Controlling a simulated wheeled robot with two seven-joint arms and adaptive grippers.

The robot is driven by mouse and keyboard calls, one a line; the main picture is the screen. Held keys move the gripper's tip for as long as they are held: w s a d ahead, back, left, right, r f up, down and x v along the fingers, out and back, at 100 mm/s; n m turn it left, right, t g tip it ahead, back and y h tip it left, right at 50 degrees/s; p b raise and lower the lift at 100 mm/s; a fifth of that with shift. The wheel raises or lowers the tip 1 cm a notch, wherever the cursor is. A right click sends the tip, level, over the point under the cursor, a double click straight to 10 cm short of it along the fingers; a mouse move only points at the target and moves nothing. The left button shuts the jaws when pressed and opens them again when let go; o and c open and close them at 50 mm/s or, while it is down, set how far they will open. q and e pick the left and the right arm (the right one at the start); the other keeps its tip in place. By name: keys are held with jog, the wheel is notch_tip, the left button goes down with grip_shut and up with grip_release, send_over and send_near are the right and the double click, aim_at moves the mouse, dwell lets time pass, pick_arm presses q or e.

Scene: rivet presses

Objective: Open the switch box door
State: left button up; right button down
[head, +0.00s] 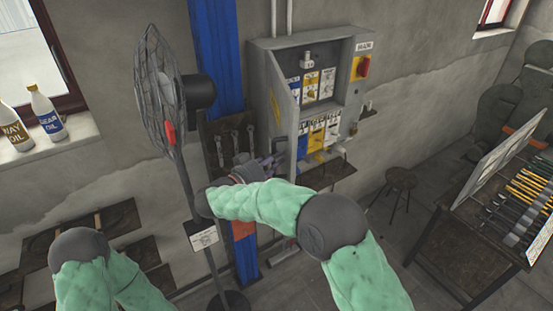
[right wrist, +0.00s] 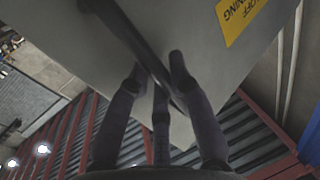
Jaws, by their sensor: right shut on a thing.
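The switch box (head: 349,91) hangs on the wall in the middle of the head view. Its grey door (head: 262,80) stands swung out on the left side, seen nearly edge-on, and breakers and labels show inside the box. My right gripper (head: 272,163) is at the lower part of the door. In the right wrist view my right gripper (right wrist: 160,80) is shut on the dark bar handle (right wrist: 130,35) of the door, which carries a yellow warning label (right wrist: 240,18). My left gripper is out of view; only part of my left arm shows.
A standing fan (head: 160,90) is close on the left of my right forearm. A blue column (head: 217,55) rises behind the door. A stool (head: 400,182) and a tool table (head: 440,235) stand at the right. Oil bottles (head: 46,115) stand on the windowsill.

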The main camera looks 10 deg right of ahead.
jog(key=shift+d+f, duration=0.1)
jog(key=c, duration=1.1)
grip_release()
jog(key=shift+s, duration=0.15)
jog(key=v, duration=1.2)
